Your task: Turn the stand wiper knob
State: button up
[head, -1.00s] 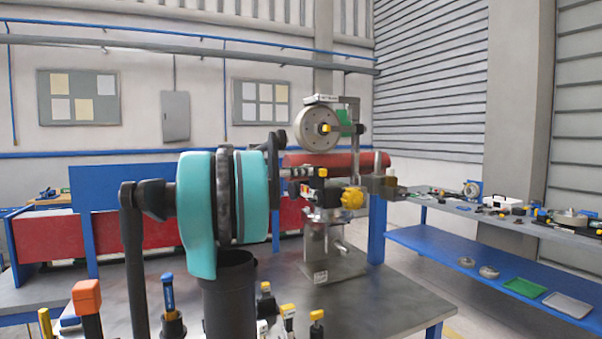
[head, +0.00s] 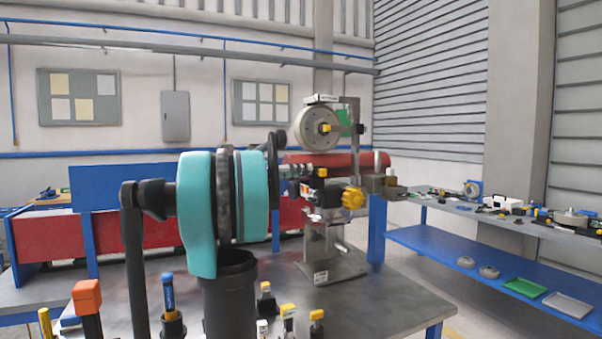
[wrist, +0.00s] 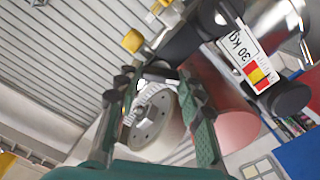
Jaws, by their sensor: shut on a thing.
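In the wrist view my gripper (wrist: 158,84) has one green-padded finger on each side of a grey round knob (wrist: 158,132). This round part has small holes in its face and a pale ridged piece on it, and I am shut on it. I cannot tell for certain that it is the stand wiper knob. In the head view my teal and black arm reaches to the left side of the stand (head: 322,245) and hides most of the gripper. The stand carries a grey wheel (head: 313,131), a yellow knob (head: 353,198) and a dark box with a label.
The stand is on a grey table (head: 390,300). Yellow-topped tools (head: 317,316) stand at its near edge. A blue-legged bench (head: 480,262) with parts and trays is at right.

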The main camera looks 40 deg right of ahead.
jog(key=n, duration=1.2)
jog(key=shift+w+f, duration=0.1)
jog(key=shift+n, duration=0.3)
dwell(0.3)
jog(key=o, duration=1.2)
jog(key=shift+c, duration=0.2)
jog(key=v, duration=1.2)
